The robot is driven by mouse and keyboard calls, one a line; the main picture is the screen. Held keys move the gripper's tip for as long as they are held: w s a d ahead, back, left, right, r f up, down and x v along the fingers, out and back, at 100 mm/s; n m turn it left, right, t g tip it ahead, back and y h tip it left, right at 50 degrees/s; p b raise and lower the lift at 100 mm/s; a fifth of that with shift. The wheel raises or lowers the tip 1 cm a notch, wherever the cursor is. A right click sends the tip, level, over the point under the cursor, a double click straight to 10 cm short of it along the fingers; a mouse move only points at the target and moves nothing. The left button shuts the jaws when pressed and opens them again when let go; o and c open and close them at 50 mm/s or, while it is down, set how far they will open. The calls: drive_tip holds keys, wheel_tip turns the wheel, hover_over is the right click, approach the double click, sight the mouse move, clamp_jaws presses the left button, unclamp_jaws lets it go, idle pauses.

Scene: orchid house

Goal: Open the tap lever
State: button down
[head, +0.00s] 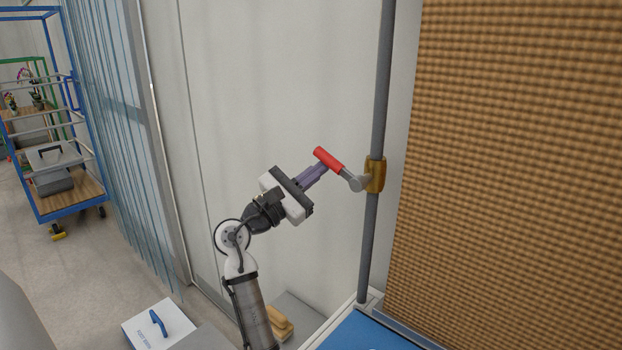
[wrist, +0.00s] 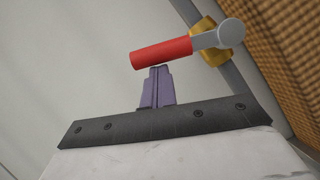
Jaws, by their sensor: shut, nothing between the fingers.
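The tap lever has a red handle (head: 328,160) on a grey arm, joined to a brass valve body (head: 375,175) on a vertical grey pipe (head: 383,85). The handle slants up and to the left from the valve in the head view. My gripper (head: 320,168) is shut and empty, its purple fingertips at the red handle's underside. In the wrist view the red handle (wrist: 161,53) lies crosswise just beyond my fingertips (wrist: 157,72). The fingers are not around it. They look very close to it or touching; I cannot tell which.
A brown textured pad wall (head: 510,150) stands right of the pipe. A blue surface (head: 370,332) lies below it. Clear strip curtains (head: 115,110) and a blue trolley (head: 75,214) are at the left. The wall behind is bare.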

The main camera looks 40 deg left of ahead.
sight(321, 156)
drive_tip(key=r+m, duration=0.1)
drive_tip(key=r+m+g+h, duration=0.1)
drive_tip(key=m, duration=0.1)
drive_tip(key=r+m+g+h, duration=0.1)
drive_tip(key=m, duration=0.1)
drive_tip(key=shift+d+r+p, duration=0.15)
drive_tip(key=shift+d+p, duration=0.2)
drive_tip(key=shift+p, duration=0.05)
drive_tip(key=r+m, duration=0.1)
drive_tip(key=d+m+g+h, duration=0.1)
drive_tip(key=m, duration=0.1)
drive_tip(key=shift+s+r+m+p, duration=0.1)
drive_tip(key=shift+r+m+p, duration=0.2)
drive_tip(key=shift+r+p, duration=0.1)
drive_tip(key=shift+s+d+r+m+g+p, duration=0.1)
drive_tip(key=shift+d+r+m+g+p, duration=0.3)
drive_tip(key=shift+d+m, duration=0.4)
drive_tip(key=shift+d+r+m+g+p, duration=0.15)
drive_tip(key=shift+d+r+m+g, duration=0.4)
drive_tip(key=shift+m, duration=0.45)
drive_tip(key=shift+s+d+r+m+g+p, duration=0.1)
drive_tip(key=shift+d+r+m+g+p, duration=0.3)
drive_tip(key=shift+d+m, duration=0.4)
drive_tip(key=shift+w+a+r, duration=0.1)
drive_tip(key=shift+a, duration=0.05)
